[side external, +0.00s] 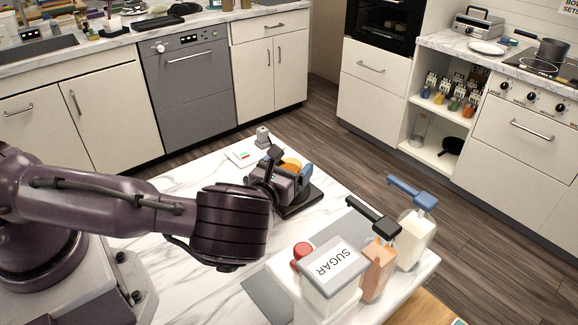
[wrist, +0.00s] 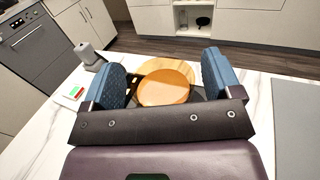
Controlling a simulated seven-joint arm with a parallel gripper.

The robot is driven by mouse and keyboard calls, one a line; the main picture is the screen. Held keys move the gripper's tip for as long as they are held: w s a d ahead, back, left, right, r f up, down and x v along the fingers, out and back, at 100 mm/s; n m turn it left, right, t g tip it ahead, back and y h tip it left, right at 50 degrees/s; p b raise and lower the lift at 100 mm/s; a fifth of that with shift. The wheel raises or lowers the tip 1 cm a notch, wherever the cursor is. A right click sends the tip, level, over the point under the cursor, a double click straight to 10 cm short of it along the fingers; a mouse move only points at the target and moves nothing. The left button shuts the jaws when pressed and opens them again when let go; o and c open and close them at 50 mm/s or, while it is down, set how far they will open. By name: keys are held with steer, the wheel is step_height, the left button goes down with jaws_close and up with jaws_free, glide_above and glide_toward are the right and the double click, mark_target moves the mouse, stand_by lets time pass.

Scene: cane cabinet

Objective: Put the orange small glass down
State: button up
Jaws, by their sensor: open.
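The orange small glass (wrist: 163,90) shows in the wrist view between the two blue finger pads of my gripper (wrist: 163,72), with a gap to the pads. In the side view, only a bit of orange (side external: 292,164) shows behind the fingers. My gripper (side external: 285,172) is open, low over a dark flat base (side external: 300,208) on the white marble top. A round pale wooden piece (wrist: 178,70) lies just beyond the glass. The underside of the glass is hidden, so I cannot tell exactly what it touches.
A small grey object (side external: 263,137) and a white card (side external: 241,153) lie beyond my gripper. A sugar box (side external: 332,275), an orange pump bottle (side external: 377,268) and a white pump bottle (side external: 413,240) stand at the near right. Marble left of the gripper is clear.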

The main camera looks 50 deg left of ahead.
steer(key=v, duration=1.2)
steer(key=s+a+r+n+g+y, duration=0.2)
steer(key=s+a+r+n+g, duration=0.2)
steer(key=r+n+g, duration=0.55)
steer(key=s+a+r+n+g+y, duration=0.2)
steer(key=s+a+r+n+g, duration=0.4)
steer(key=n, duration=0.7)
steer(key=s+d+r+n+t+h, duration=0.4)
steer(key=s+d+r+n+h, duration=0.2)
steer(key=r, duration=0.7)
steer(key=d+n+h, duration=0.2)
steer(key=n+h, duration=0.1)
steer(key=h, duration=0.1)
steer(key=shift+h, duration=0.4)
